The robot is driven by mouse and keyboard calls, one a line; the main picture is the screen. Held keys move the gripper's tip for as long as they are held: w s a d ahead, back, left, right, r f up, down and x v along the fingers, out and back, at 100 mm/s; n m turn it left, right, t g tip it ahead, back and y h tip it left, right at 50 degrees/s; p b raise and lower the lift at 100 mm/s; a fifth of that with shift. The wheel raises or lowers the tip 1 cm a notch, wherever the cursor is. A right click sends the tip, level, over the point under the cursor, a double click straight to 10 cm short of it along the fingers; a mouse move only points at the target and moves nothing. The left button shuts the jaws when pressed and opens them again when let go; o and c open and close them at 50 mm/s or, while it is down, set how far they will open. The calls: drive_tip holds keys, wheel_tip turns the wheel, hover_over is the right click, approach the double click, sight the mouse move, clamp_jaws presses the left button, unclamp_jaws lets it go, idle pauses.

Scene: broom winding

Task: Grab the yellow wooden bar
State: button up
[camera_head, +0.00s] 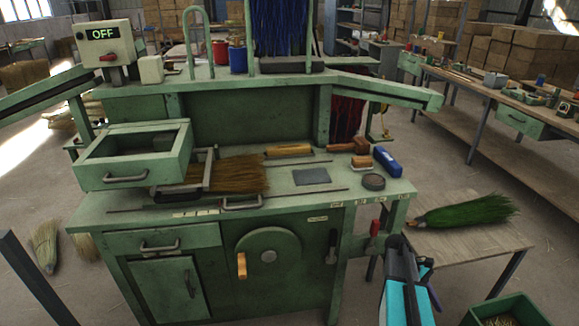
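A yellow wooden bar (289,150) lies near the back of the green workbench top (300,205), right of the broom bristles. Another yellow wooden piece, an upright handle (241,265), sits on the round wheel (270,255) on the bench front. My arm rises at the lower right, in cyan, grey and black. My gripper (424,268) seems to be the dark part beside it, right of the bench and apart from both yellow pieces. Its fingers are too unclear to show whether it is open or shut.
A straw broom head (238,174) lies on the bench by an open drawer (125,173). Brown blocks (361,145), a blue item (388,162) and a dark disc (373,182) sit at right. A low table (470,240) holds a green broom head (470,211).

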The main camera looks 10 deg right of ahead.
drive_tip(key=s+d+r+g, duration=0.1)
drive_tip(key=s+d+r, duration=0.2)
drive_tip(key=d+r, duration=0.5)
drive_tip(key=s+d+r+g+p, duration=0.1)
drive_tip(key=s+d+r, duration=0.3)
drive_tip(key=d+r, duration=0.4)
drive_tip(key=s+d+r+m+g+p, duration=0.1)
drive_tip(key=s+d+r+g, duration=0.2)
drive_tip(key=d+r, duration=0.4)
wheel_tip(320, 180, up, 9)
drive_tip(key=shift+s+d+r, duration=0.1)
drive_tip(key=shift+s+d, duration=0.15)
drive_tip(key=shift+d, duration=0.15)
